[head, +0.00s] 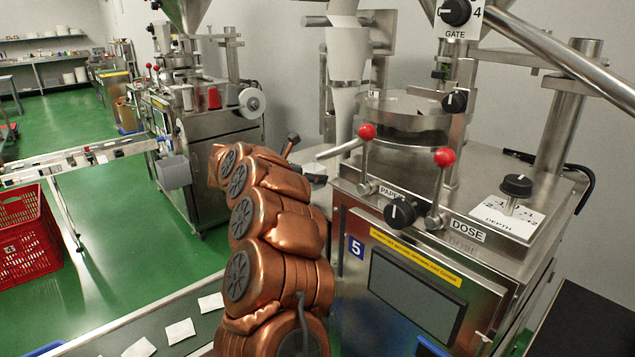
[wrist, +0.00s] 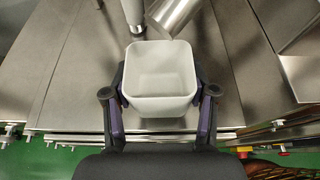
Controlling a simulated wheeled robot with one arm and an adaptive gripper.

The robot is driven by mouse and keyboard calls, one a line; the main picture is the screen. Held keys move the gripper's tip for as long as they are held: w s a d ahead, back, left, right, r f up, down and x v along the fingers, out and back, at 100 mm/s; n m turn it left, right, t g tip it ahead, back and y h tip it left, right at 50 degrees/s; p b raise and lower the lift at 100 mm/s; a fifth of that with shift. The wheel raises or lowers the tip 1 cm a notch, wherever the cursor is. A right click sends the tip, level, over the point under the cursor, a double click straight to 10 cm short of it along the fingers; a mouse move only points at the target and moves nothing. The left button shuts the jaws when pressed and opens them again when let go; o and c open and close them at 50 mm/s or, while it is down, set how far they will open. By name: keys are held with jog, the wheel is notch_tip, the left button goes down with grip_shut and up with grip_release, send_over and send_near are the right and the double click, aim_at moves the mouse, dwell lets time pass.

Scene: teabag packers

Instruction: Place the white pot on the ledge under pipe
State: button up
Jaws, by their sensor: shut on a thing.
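The white pot (wrist: 160,104) is upright and looks empty in the wrist view. My gripper (wrist: 159,86) has its dark fingers on either side of the pot and is shut on it. The steel ledge (wrist: 80,70) lies beneath and beyond the pot. A grey round pipe (wrist: 132,12) comes down just past the pot's far rim, left of its middle. I cannot tell whether the pot touches the ledge. In the head view my copper-coloured arm hides the pot and most of the gripper.
A slanted steel chute (wrist: 172,14) is close to the pipe on the right. Machine 5 (head: 420,290), with red-knobbed levers, stands right of my arm. A conveyor (head: 150,325) with white teabags runs in front. A red crate (head: 28,240) stands at left.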

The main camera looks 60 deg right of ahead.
aim_at(318, 185)
jog(key=shift+s+d, duration=0.15)
jog(key=shift+d, duration=0.3)
jog(key=shift+s+d+f+p, duration=0.1)
jog(key=shift+d+f+p, duration=0.15)
jog(key=shift+f, duration=0.45)
jog(key=shift+d+f+p, duration=0.1)
jog(key=shift+f+p, duration=0.1)
jog(key=shift+f, duration=0.85)
jog(key=shift+f, duration=0.1)
jog(key=o, duration=1)
jog(key=shift+o, duration=0.2)
jog(key=shift+r, duration=0.25)
jog(key=b+v, duration=0.2)
jog(key=v, duration=1)
jog(key=shift+f, duration=0.15)
